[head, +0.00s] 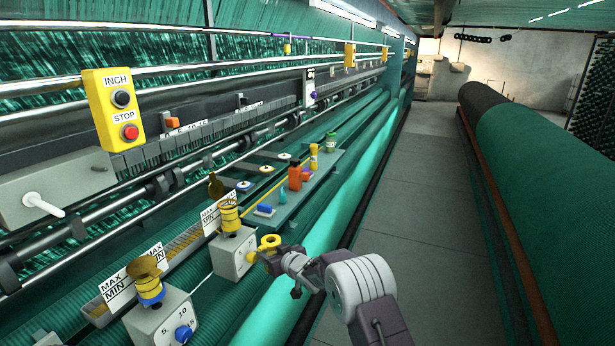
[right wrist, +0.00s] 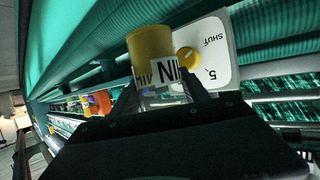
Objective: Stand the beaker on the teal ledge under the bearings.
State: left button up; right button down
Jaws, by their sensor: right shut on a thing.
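My right gripper (head: 263,258) is shut on a yellow-banded thing, which looks like the beaker (head: 270,241), in front of the nearer-middle grey box. The teal ledge (head: 300,203) runs along the machine beyond the gripper. It carries an orange bottle (head: 294,175), a blue block (head: 264,209) and other small things. My left gripper is out of view.
Grey boxes with yellow cups (head: 229,216) stand close to the gripper, with MAX/MIN cards behind. A box with a yellow knob (right wrist: 220,50) shows in the right wrist view. A yellow INCH/STOP box (head: 113,108) hangs at left. The aisle floor (head: 410,220) is clear.

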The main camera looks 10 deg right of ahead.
aim_at(319, 161)
jog(key=i+l, duration=2.1)
jog(key=l+z, duration=0.05)
jog(key=l, duration=0.15)
